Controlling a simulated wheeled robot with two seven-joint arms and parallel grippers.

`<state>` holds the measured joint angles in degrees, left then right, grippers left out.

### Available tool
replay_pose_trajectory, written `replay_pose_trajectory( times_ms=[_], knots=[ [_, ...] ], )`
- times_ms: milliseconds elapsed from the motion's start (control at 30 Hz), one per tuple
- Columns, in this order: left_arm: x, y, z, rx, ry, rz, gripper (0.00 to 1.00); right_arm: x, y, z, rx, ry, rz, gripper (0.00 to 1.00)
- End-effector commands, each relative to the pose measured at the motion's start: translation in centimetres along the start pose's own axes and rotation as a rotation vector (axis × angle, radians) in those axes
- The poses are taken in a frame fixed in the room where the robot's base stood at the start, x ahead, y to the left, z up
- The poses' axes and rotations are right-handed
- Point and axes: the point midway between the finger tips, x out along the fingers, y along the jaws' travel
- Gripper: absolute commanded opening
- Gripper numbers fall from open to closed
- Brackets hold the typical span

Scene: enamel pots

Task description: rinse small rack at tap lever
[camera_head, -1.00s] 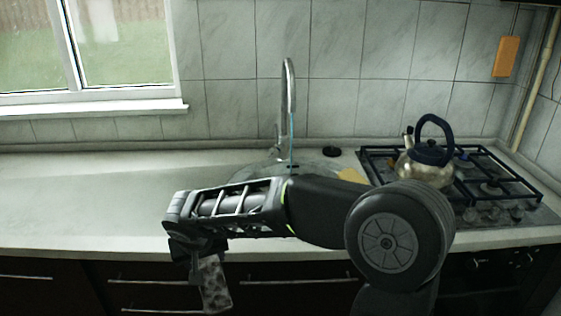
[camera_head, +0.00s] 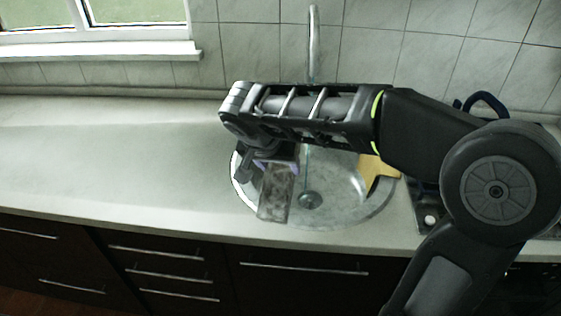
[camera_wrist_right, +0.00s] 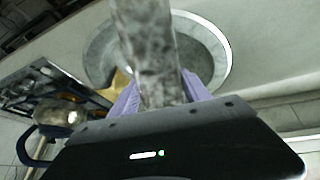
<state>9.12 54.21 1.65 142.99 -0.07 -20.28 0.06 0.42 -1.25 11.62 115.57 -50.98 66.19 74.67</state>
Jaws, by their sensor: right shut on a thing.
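My right gripper (camera_head: 276,163) is shut on the small rack (camera_head: 276,195), a grey mottled flat piece hanging down over the left part of the round sink (camera_head: 352,212). In the right wrist view the purple fingers (camera_wrist_right: 160,92) clasp the rack (camera_wrist_right: 148,45), with the sink bowl (camera_wrist_right: 213,50) behind it. The curved tap (camera_head: 314,45) stands behind my arm. A thin bluish stream falls right of the rack, apart from it in the head view. The tap lever is hidden behind my arm. My left gripper is not in view.
A yellow sponge or cloth (camera_head: 376,170) lies on the sink's right rim. The hob with the kettle (camera_wrist_right: 60,112) is to the right, mostly behind my arm in the head view. The counter (camera_head: 110,160) left of the sink is clear.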

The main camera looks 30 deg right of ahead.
Motion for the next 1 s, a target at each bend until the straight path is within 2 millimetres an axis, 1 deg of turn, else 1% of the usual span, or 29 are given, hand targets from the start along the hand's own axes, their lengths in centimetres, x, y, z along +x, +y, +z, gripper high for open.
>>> replay_pose_trajectory(
  times_ms=[167,367,1000],
  knots=[
    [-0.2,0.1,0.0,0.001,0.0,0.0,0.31,0.3,0.1,-0.5,0.001,0.0,0.0,0.08],
    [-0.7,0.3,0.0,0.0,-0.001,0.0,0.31,1.2,0.4,-1.6,-0.001,-0.001,0.002,0.08],
    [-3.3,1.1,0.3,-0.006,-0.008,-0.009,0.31,5.5,1.8,-6.8,0.0,-0.001,0.0,0.08]
  ],
)
